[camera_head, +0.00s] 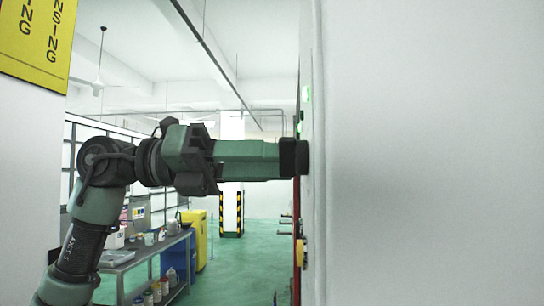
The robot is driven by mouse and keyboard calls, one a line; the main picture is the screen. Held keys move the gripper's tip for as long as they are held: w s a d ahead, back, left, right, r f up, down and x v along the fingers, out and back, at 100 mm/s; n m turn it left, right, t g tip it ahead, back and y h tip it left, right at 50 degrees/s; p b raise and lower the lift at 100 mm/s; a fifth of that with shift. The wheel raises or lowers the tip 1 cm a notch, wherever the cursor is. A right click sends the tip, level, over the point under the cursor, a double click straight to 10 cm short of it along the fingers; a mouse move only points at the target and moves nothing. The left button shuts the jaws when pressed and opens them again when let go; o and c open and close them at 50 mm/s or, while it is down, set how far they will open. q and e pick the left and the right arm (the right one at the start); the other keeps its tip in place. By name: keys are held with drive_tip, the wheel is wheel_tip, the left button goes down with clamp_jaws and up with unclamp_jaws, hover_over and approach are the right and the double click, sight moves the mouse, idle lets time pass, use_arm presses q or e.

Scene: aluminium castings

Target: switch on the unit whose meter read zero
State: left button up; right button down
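A pale cabinet or wall panel (430,150) fills the right side, and its front face is seen almost edge-on. A small green light or label (305,94) shows high on that face. A yellow and red control (302,253) sticks out lower down. No meter can be read from this angle. My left gripper (294,158) reaches in from the left, level, with its dark tip at or very near the panel face. Whether it touches cannot be told, nor whether the fingers are apart. My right gripper is not in view.
A grey bench (145,252) with jars and containers stands at left. A yellow cabinet (196,235) is behind it. Black-and-yellow striped posts (231,213) stand farther back. A yellow sign (38,40) hangs at upper left. The green floor (240,262) between bench and panel is clear.

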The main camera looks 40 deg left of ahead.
use_arm(q)
drive_tip(key=shift+a, duration=0.1)
drive_tip(key=shift+c, duration=0.3)
clamp_jaws()
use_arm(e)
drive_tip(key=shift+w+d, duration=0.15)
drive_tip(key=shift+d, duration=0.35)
